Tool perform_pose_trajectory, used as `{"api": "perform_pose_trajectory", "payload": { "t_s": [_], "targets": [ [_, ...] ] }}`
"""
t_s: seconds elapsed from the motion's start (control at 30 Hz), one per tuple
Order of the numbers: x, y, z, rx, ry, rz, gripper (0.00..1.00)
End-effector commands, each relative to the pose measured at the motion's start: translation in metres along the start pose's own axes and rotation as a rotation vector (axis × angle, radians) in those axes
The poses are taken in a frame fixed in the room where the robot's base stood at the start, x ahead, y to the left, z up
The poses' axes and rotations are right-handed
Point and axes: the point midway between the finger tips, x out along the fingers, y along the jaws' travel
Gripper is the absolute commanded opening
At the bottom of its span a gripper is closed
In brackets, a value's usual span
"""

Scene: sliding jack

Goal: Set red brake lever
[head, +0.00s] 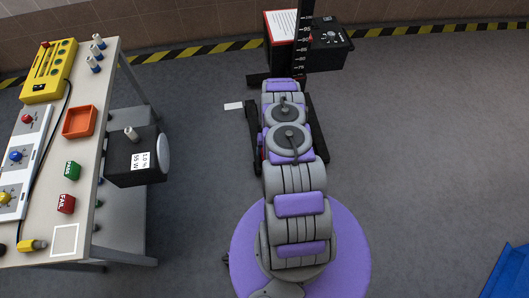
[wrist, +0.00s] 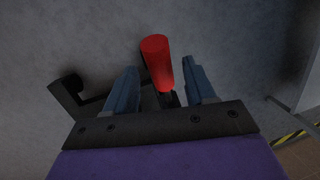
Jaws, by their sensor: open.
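In the wrist view a red brake lever (wrist: 156,62) shows as a red cylinder on a dark stem, reaching up between the fingers. My gripper (wrist: 163,85) is open, with one blue-grey finger on each side of the lever. A gap shows between the lever and the right finger; the left finger is also apart from it. The lower end of the lever is partly hidden by my gripper. In the head view the sliding jack (head: 304,40) stands at the back with a dark upright scale. My arm covers its lower part, and my gripper is hidden there.
A workbench (head: 104,75) on the left holds an orange tray (head: 79,121), a yellow control box (head: 49,71) and small blocks. A black weight box (head: 135,155) is on its right side. A blue object (head: 508,275) lies at lower right.

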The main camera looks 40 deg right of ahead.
Motion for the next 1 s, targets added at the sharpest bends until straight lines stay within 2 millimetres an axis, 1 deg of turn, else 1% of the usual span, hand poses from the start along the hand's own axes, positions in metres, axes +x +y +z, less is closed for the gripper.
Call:
{"api": "perform_pose_trajectory", "payload": {
  "t_s": [0.03, 0.17, 0.5, 0.6, 0.7, 0.8, 1.0],
  "targets": [
    [-0.012, -0.001, -0.001, 0.0, 0.003, 0.0, 0.55],
    [-0.038, 0.0, 0.0, 0.001, 0.0, 0.0, 0.55],
    [-0.113, -0.001, -0.001, 0.001, 0.0, -0.002, 0.55],
    [-0.129, -0.001, 0.001, -0.001, -0.004, -0.001, 0.55],
    [-0.143, -0.001, 0.0, 0.0, -0.002, -0.001, 0.55],
    [-0.152, 0.0, -0.001, 0.001, -0.001, -0.001, 0.55],
    [-0.157, 0.0, 0.0, 0.002, -0.002, 0.0, 0.55]
  ]
}}
